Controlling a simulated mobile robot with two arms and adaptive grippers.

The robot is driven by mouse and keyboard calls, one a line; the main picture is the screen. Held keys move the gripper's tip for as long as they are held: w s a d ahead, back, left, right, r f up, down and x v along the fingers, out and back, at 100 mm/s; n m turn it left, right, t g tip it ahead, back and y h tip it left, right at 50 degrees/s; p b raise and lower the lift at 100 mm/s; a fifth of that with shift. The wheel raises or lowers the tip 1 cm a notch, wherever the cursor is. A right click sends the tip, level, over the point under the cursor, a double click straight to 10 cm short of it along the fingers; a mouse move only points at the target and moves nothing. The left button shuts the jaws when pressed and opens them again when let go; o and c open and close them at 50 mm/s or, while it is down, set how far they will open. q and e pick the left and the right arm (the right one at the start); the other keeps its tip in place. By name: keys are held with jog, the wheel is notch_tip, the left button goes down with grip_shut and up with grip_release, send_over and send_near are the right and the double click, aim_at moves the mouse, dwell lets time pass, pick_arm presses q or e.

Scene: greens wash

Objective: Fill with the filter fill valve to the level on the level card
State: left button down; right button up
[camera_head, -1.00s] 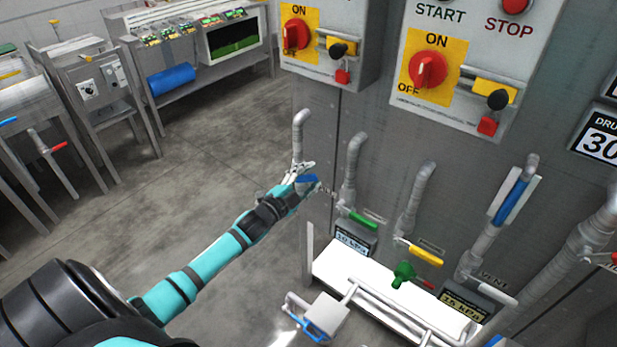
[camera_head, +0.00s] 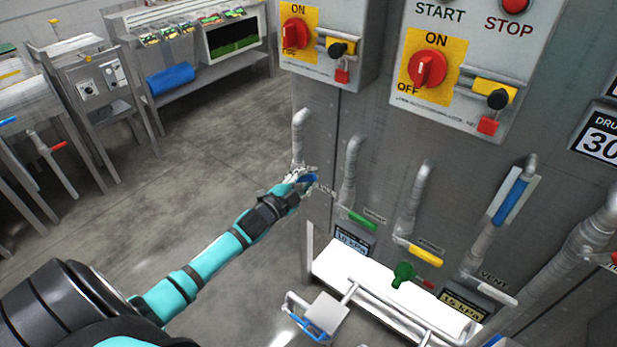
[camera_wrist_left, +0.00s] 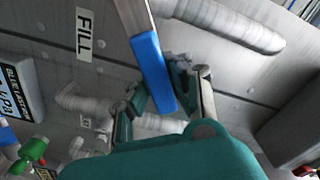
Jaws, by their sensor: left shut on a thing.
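The filter fill valve's blue lever (camera_wrist_left: 153,72) runs down between my left gripper's fingers in the left wrist view, beside a FILL label (camera_wrist_left: 85,33). In the head view the lever (camera_head: 309,181) is mostly covered by the hand, below a grey pipe (camera_head: 298,135). My left gripper (camera_head: 306,182) is shut on this lever; its fingers (camera_wrist_left: 160,97) also show in the wrist view. A blue bar on a white backing (camera_head: 511,200) stands on the panel at right. I cannot make out a level card. My right gripper is not in view.
Green (camera_head: 362,221) and yellow (camera_head: 424,255) valve levers and a white VENT lever (camera_head: 497,293) are close by on the panel. A white ledge (camera_head: 340,265) juts out below. Switch boxes (camera_head: 470,60) hang above. Open floor (camera_head: 215,150) lies left.

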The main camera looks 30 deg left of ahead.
pick_arm(q)
jog(key=shift+f, duration=0.15)
notch_tip(320, 180, down, 6)
jog(key=d+m+b, duration=0.1)
jog(key=m+b, duration=0.4)
jog(key=m, duration=0.2)
jog(key=shift+d, duration=0.4)
jog(key=c, duration=1.8)
grip_release()
jog(key=shift+s, duration=0.1)
jog(key=shift+c, duration=0.2)
jog(key=o, duration=0.4)
jog(key=shift+s+a+r, duration=0.15)
jog(key=shift+s+r, duration=0.2)
jog(key=shift+o, duration=1.4)
jog(key=shift+r, duration=0.1)
jog(key=shift+w, duration=0.15)
